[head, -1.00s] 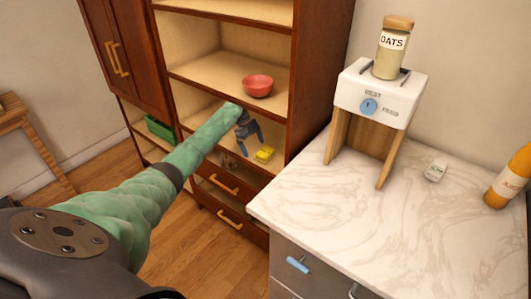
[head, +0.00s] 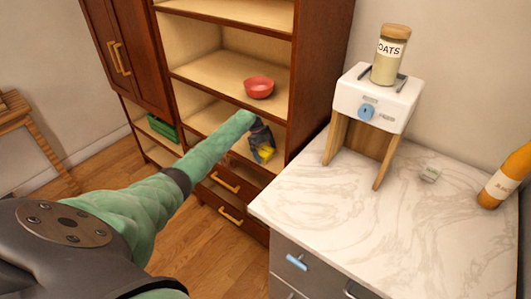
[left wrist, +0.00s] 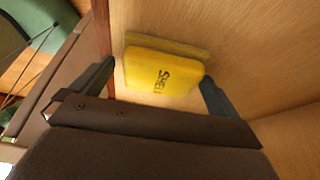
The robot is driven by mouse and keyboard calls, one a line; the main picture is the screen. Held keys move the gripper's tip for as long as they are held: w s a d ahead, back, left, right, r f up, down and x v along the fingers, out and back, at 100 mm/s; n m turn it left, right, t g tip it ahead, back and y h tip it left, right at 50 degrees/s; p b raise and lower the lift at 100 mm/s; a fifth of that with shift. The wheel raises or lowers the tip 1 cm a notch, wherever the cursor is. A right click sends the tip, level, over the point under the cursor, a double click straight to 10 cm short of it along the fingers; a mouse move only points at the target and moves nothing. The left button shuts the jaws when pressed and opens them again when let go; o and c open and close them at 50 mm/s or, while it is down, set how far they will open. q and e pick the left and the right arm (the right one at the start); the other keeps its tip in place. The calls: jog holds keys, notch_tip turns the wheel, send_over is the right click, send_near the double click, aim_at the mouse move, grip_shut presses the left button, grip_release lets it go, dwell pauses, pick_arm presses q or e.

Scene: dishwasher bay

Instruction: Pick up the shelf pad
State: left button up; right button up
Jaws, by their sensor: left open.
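My left gripper (left wrist: 158,85) is open, with one finger on each side of the pad. A gap shows between the pad and at least the left finger; whether the right finger touches it I cannot tell. In the head view the left gripper (head: 263,150) reaches into the lower shelf opening. My right gripper is not in view.
A red bowl (head: 259,87) sits on the shelf above my gripper. A green bin (head: 161,128) stands in the compartment to the left. Drawers with brass handles lie below. The marble counter (head: 400,205) on the right holds a white appliance (head: 377,97) and an orange bottle (head: 507,180).

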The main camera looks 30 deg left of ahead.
pick_arm(q)
jog(key=shift+f, duration=0.1)
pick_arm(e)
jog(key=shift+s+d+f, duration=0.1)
pick_arm(q)
jog(key=c, duration=0.9)
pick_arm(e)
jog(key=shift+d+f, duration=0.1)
pick_arm(q)
jog(key=shift+s+r+b, duration=0.35)
jog(key=shift+r+b, duration=0.25)
jog(key=shift+b, duration=0.1)
jog(key=shift+s+r+b, duration=0.2)
jog(key=shift+s+b, duration=2.15)
jog(key=shift+s, duration=6.3)
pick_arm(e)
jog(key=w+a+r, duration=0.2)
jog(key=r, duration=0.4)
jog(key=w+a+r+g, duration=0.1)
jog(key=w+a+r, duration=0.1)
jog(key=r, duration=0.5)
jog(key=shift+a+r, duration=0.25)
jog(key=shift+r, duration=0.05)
